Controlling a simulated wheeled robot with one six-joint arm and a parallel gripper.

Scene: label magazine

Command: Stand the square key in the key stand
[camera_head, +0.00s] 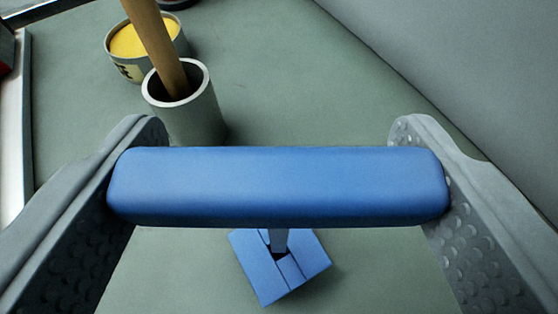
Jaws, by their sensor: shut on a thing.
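My gripper (278,187) is shut on the blue bar handle of the square key (278,185), one finger at each end. The handle lies level across the view. A short grey-blue shank (279,239) shows below the handle; most of it is hidden behind the handle. Beneath it is a blue square block with a dark opening, which looks like the key stand (306,262). The block sits turned at an angle on the green surface. The shank's lower end lines up with the opening; I cannot tell whether it is inside or above it.
A grey cup (200,118) holding a wooden stick (155,42) stands behind the handle, left of centre. A tin with yellow contents (132,42) is beyond it. A grey wall (470,70) runs along the right. The green surface (310,90) is clear at back centre.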

